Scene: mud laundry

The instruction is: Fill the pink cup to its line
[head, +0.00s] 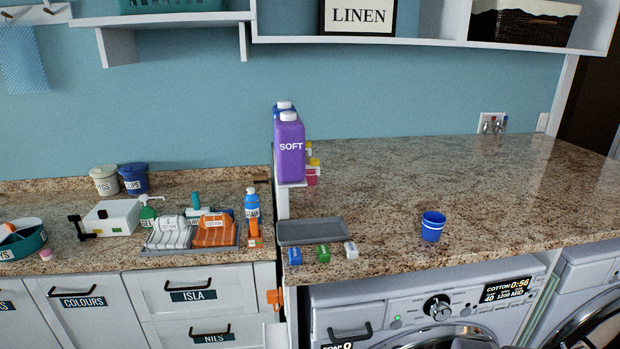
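No cup that I can clearly call pink shows in the head view. A small pink-red item (313,177) is partly hidden behind the purple bottle, and I cannot tell if it is a cup. A tiny pink object (46,255) lies on the left counter. A purple bottle labelled SOFT (290,150), with a white cap, stands on a small white stand (283,203). A blue bottle is mostly hidden behind it. My gripper is not in view.
A grey tray (310,231) lies left of the blue cup, with blue, green and white small items (323,253) before it. Folded cloths, bottles and canisters crowd the left counter (100,262). The right counter (500,190) is largely clear. Washers stand below.

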